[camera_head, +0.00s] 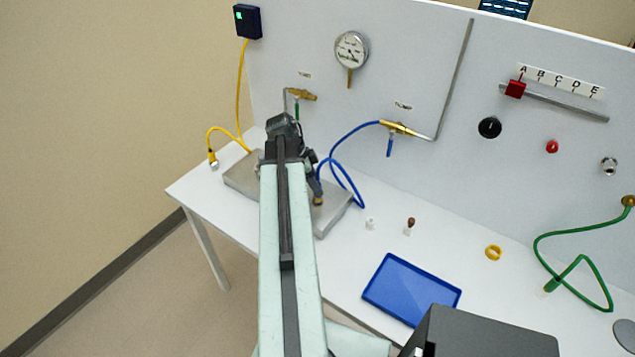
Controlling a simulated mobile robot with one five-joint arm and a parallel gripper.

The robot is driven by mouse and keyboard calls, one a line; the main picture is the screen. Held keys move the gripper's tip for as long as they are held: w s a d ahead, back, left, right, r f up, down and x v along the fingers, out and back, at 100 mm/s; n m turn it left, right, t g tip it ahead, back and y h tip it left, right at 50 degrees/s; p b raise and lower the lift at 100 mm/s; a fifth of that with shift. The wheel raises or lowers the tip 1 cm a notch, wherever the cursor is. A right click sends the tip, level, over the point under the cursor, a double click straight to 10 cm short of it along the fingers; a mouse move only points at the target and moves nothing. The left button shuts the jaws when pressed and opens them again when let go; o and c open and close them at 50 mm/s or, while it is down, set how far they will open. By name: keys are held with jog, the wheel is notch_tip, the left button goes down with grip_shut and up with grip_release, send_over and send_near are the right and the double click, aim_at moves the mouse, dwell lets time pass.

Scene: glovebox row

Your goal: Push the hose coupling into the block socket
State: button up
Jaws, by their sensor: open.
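A blue hose (345,133) runs from a brass valve (398,128) on the panel, loops down over the table and ends at a small brass-coloured coupling (318,201). The coupling shows at the right of my arm, over or on a flat grey metal block (335,212). My gripper (314,186) is open, pointing down right by the coupling. My arm hides the middle of the block and part of the gripper. I cannot make out the block's socket, nor whether the coupling is seated or lies between the jaws.
A yellow cable (241,90) with a plug (213,160) lies left of the block. A blue tray (408,290), a yellow ring (493,253), small pieces (409,228) and a green hose (585,232) are on the right. The upright panel (430,70) bounds the table's back.

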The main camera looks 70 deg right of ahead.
jog(key=p+v, duration=0.4)
jog(key=v, duration=0.1)
jog(key=shift+w+a+r, duration=0.1)
jog(key=shift+r, duration=0.2)
